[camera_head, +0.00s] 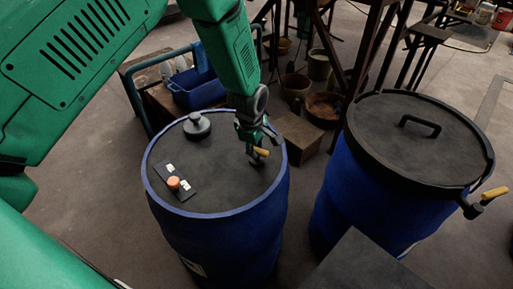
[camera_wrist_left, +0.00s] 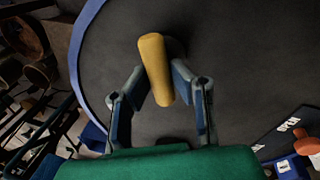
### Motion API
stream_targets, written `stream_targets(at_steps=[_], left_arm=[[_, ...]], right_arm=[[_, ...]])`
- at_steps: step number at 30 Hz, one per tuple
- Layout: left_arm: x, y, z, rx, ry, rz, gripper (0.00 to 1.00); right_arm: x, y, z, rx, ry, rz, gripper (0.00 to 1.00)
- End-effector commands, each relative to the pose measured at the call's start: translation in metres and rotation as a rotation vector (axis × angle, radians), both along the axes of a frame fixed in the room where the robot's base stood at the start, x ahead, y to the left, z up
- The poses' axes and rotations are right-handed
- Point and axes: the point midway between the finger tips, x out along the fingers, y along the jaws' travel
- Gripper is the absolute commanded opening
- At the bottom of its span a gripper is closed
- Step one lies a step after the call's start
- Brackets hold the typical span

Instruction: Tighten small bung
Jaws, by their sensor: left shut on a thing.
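A blue drum (camera_head: 215,235) with a dark flat top stands in the middle of the head view. A yellow bar-shaped grip (camera_head: 262,152), which seems to belong to the small bung, is near the right edge of that top. My left gripper (camera_head: 256,156) reaches down from above and is shut on this yellow grip. In the left wrist view the yellow grip (camera_wrist_left: 154,62) stands between the two fingers (camera_wrist_left: 160,88), with a dark round shape partly hidden behind it. How the bung sits in its hole is hidden. My right gripper is not in view.
On the same top are a dark round knobbed plug (camera_head: 196,124) and a dark plate with white labels (camera_head: 190,197) and an orange knob (camera_head: 173,183). A second blue drum (camera_head: 365,200) with a handled lid stands right. A blue crate (camera_head: 198,92) and pots are behind.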

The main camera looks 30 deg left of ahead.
Motion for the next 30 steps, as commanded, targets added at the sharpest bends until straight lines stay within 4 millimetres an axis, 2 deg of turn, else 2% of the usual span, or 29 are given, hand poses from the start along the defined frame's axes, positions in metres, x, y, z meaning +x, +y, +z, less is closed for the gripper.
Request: stream_targets(at_steps=[1, 8, 18, 29, 30], left_arm=[[0.002, -0.006, 0.003, -0.009, -0.006, -0.006, 0.0], [0.002, -0.006, 0.004, -0.01, -0.007, -0.055, 0.0], [0.003, -0.006, 0.005, -0.009, -0.01, -0.338, 0.0], [0.003, -0.006, 0.005, -0.008, -0.011, -0.37, 0.0], [0.003, -0.006, 0.005, -0.008, -0.012, -0.37, 0.28]], right_arm=[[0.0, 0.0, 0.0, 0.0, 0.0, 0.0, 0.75], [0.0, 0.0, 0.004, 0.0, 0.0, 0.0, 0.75], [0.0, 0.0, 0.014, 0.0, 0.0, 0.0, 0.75], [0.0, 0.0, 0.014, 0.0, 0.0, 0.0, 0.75], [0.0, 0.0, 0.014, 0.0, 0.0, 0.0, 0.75]])
